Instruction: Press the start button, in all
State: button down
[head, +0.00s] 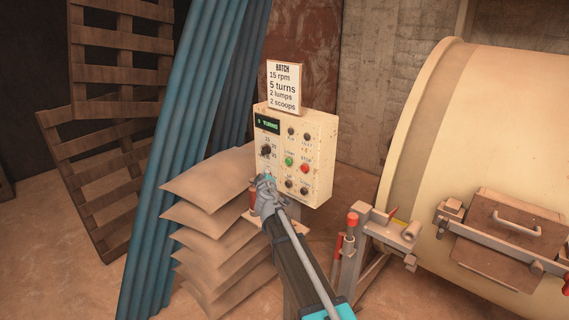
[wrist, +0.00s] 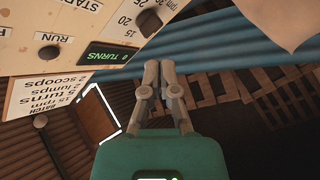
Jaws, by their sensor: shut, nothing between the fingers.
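The control box (head: 318,150) stands on a post in the middle of the head view. Its green start button (head: 289,161) sits left of the red stop button (head: 305,168). A dark dial (head: 266,150) is further left, under a lit green display (head: 267,124). In the wrist view the display (wrist: 110,54) reads a digit, perhaps 0, and TURNS. My gripper (head: 266,178) is shut and empty, in front of the box's lower left, apart from the green button. Its closed fingers show in the wrist view (wrist: 159,72); the green button is out of that view.
A batch sign (head: 285,86) above the box reads 15 rpm, 5 turns, 2 lumps, 2 scoops. Stacked sacks (head: 210,185) stand left of the box, with blue corrugated sheets (head: 190,120) beyond. A large cream drum (head: 480,120) with a hatch (head: 510,230) fills the right.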

aim_at(288, 161)
jog(key=shift+w+d, duration=0.9)
jog(key=shift+w, duration=0.25)
jog(key=shift+w+d, duration=0.9)
jog(key=shift+w, duration=0.2)
jog(key=shift+w+d, duration=0.9)
jog(key=shift+w, duration=0.25)
